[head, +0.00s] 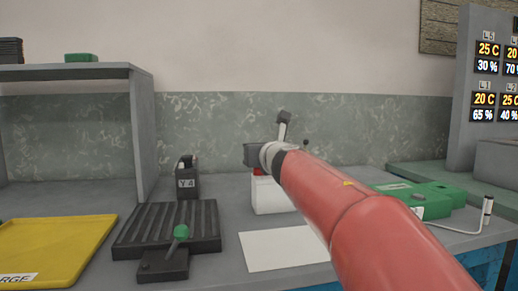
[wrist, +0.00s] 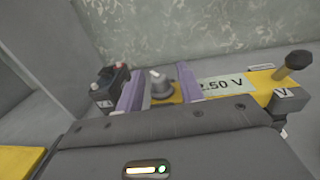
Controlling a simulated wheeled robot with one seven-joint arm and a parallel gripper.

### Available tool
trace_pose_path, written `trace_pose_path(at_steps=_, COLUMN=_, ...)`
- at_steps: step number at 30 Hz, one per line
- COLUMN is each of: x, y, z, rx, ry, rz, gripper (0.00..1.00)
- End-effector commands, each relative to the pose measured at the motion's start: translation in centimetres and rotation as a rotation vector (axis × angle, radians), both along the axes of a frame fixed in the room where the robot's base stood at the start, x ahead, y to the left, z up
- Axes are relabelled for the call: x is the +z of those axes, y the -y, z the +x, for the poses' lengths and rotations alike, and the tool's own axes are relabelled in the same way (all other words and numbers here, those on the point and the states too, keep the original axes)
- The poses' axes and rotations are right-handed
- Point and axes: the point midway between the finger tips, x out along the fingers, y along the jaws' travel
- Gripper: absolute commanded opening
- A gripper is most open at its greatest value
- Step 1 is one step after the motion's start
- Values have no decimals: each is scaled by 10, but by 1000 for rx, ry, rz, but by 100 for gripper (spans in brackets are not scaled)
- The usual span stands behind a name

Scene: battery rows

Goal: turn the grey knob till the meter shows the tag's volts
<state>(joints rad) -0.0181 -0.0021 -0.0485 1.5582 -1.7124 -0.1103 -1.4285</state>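In the wrist view, the grey knob (wrist: 161,86) sits on a yellow meter unit (wrist: 262,80). It shows between my gripper's two purple fingers (wrist: 160,94). The fingers stand apart, with gaps to the knob in the picture; I cannot tell whether they reach around it. The meter's pale display (wrist: 220,86) reads "2.50 V", and its left end is hidden by the right finger. A small white label (wrist: 287,95) with a "V" is at the right; its number is not legible. In the head view, my gripper (head: 262,156) is above a white box (head: 270,196), and the knob is not visible.
A black battery (head: 187,180) marked "Y 4" stands left of my gripper. A ribbed black tray (head: 160,232) and a green-topped lever (head: 181,232) are in front. A yellow tray (head: 60,245) lies left, a green device (head: 425,197) right. A white sheet (head: 285,250) lies in front.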

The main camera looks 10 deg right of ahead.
Motion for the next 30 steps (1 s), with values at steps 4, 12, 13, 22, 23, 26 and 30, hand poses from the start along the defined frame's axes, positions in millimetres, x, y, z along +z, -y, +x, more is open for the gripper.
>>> trace_pose_path(at_steps=4, x=1, y=2, z=-21, rx=0, ry=3, rz=0, gripper=37)
trace_pose_path(at_steps=12, x=1, y=5, z=-64, rx=0, ry=2, rz=0, gripper=37)
trace_pose_path(at_steps=13, x=1, y=6, z=-67, rx=0, ry=2, rz=0, gripper=37)
trace_pose_path(at_steps=22, x=0, y=6, z=-75, rx=0, ry=1, rz=0, gripper=37)
trace_pose_path(at_steps=23, x=0, y=6, z=-75, rx=0, ry=1, rz=0, gripper=37)
trace_pose_path(at_steps=26, x=0, y=6, z=-75, rx=0, ry=1, rz=0, gripper=37)
trace_pose_path(at_steps=30, x=1, y=6, z=-75, rx=0, ry=1, rz=0, gripper=37)
